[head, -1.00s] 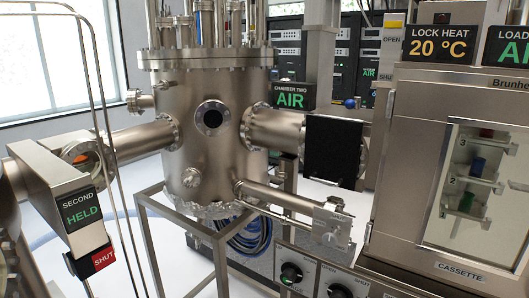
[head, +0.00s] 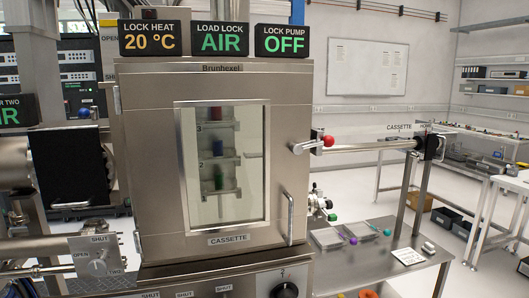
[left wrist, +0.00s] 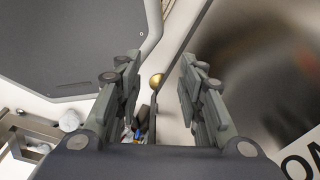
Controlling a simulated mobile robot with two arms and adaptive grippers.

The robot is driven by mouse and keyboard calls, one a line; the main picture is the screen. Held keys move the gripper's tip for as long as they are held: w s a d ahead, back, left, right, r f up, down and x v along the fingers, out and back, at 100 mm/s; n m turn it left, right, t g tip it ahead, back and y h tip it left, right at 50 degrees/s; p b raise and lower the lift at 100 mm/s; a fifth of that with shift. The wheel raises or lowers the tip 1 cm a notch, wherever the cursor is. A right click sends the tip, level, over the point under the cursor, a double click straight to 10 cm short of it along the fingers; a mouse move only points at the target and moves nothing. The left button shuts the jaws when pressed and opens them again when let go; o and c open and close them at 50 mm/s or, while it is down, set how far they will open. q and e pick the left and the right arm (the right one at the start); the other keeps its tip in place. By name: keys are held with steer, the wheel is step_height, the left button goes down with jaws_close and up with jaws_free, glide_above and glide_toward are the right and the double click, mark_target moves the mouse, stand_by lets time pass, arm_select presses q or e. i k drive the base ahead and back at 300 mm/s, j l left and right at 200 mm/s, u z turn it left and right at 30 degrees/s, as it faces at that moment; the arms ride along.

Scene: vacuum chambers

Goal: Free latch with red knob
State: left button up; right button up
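The red knob (head: 328,141) sits on a latch bracket (head: 316,138) at the right side of the cassette chamber (head: 150,170), in the head view. A silver lever with a rounded end (head: 298,148) is just left of the knob. A transfer rod (head: 370,147) runs right from there to a black block (head: 434,147). My left gripper (left wrist: 160,72) shows in the left wrist view, open and empty, with a small brass-coloured ball (left wrist: 157,80) beyond its fingers. Neither gripper shows in the head view, so their distance from the knob cannot be told.
A steel table (head: 400,268) stands below the rod, with clear trays (head: 330,238) holding purple and green-tipped items. A green knob (head: 332,217) is on a valve beside the chamber. The chamber door has a vertical handle (head: 290,218). Open floor (head: 475,275) lies at the right.

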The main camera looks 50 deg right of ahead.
mark_target(328, 141)
steer(key=z, duration=1.85)
